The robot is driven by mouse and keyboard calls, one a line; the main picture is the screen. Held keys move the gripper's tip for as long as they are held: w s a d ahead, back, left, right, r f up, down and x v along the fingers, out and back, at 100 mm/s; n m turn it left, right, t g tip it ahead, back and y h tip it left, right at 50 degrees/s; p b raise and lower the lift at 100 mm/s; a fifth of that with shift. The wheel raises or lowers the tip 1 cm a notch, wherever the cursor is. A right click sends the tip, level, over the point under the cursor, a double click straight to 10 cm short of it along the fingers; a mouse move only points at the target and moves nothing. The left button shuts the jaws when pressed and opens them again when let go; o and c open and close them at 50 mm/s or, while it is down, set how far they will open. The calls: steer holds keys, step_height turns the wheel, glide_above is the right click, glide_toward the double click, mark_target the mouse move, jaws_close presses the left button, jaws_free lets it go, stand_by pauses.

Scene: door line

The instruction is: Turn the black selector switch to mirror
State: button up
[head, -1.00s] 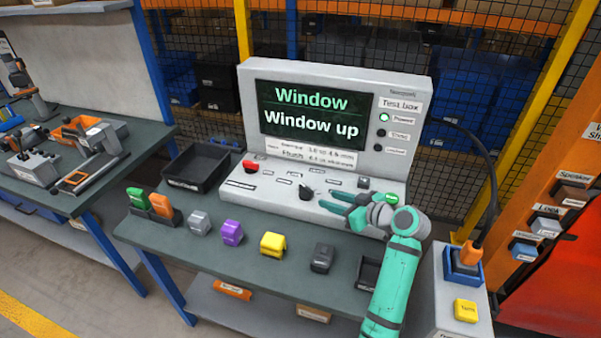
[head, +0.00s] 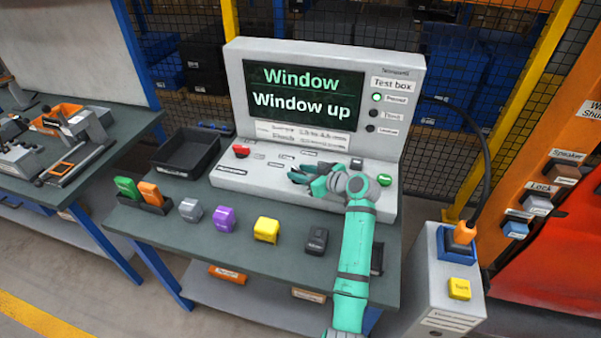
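The grey test box (head: 235,100) stands on the bench; its screen (head: 305,92) reads "Window" and "Window up". The black selector switch (head: 296,177) is on the sloping panel, mostly covered by my gripper. My teal gripper (head: 303,179) reaches in from the right, with its fingertips at the switch. Whether they have closed on it or only sit around it is too small to tell. The switch's pointer direction and the labels around it are not readable.
A red switch (head: 241,151) sits left on the panel; a green button (head: 384,179) and a small dark control (head: 357,163) sit right. Coloured plugs, including a yellow one (head: 266,230), line the bench front. An empty black tray (head: 160,155) is left of the box.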

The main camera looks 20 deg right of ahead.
steer(key=shift+w, duration=0.1)
steer(key=shift+c, duration=0.6)
jaws_close()
steer(key=shift+a+f+m+h, duration=0.1)
steer(key=shift+m+h, duration=0.3)
steer(key=shift+h, duration=0.1)
steer(key=m+t+h, duration=0.1)
steer(key=m+h, duration=0.1)
steer(key=h, duration=0.1)
steer(key=shift+a+m, duration=0.2)
steer(key=shift+m, duration=0.2)
steer(key=m+h, duration=0.2)
steer(key=h, duration=0.1)
steer(key=shift+a+m, duration=0.15)
steer(key=shift+m, duration=0.15)
steer(key=m+h, duration=0.3)
steer(key=h, duration=0.1)
steer(key=shift+a+m+g, duration=0.1)
steer(key=shift+m+g, duration=0.2)
steer(key=shift+m+g+h, duration=0.6)
steer(key=shift+m+h, duration=0.3)
steer(key=shift+h, duration=0.2)
